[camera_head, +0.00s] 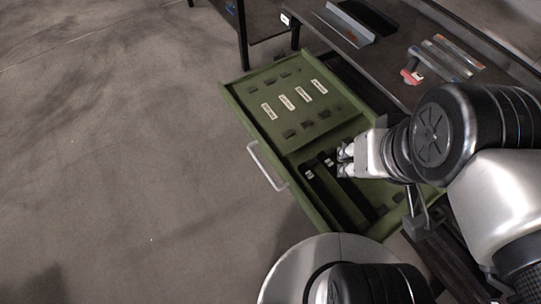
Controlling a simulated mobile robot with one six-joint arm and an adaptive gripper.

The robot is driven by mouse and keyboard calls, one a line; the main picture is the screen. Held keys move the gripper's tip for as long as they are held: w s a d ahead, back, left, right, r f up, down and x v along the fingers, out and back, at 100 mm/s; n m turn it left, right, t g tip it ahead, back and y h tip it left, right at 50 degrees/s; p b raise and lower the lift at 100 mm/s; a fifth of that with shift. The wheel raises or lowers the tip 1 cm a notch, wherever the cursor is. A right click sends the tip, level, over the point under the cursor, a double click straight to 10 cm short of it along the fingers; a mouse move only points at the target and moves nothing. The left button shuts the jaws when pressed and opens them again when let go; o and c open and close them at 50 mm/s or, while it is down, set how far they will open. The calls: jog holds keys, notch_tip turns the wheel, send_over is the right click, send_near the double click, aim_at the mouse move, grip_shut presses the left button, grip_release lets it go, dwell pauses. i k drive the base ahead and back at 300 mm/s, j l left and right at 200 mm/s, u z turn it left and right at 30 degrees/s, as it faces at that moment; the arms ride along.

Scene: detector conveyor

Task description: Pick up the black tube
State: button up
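A green drawer (233,96) is pulled out from under a dark workbench. In its nearer compartment lie long black tube-like pieces with small white marks at their upper ends. One black tube (324,197) lies on the left, and another black tube (356,196) lies beside it, closer to my arm. My gripper (342,161) is over this compartment, near the upper end of the second tube. Whether its fingers touch the tube, or how far apart they are, is not clear. My arm hides the right side of the drawer.
The drawer's other compartment holds several white labelled strips (286,102) and dark slots. A silver handle (267,166) is on the drawer front. The workbench (392,66) carries a red-ended tool (411,77) and a grey angled tray (345,25). Open floor lies to the left.

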aim_at(328, 201)
jog(key=i+j, duration=0.3)
jog(key=i+j+z, duration=0.1)
jog(key=i+j, duration=0.55)
jog(key=j, duration=0.2)
jog(key=i+j+z, duration=0.1)
jog(key=i+j, duration=0.45)
jog(key=j, duration=0.3)
jog(key=i+j, duration=0.3)
jog(key=i+j+z, duration=0.1)
jog(key=i+j, duration=0.2)
jog(key=j, duration=0.25)
jog(key=i+j, duration=0.25)
jog(key=j, duration=0.2)
jog(key=z, duration=3.55)
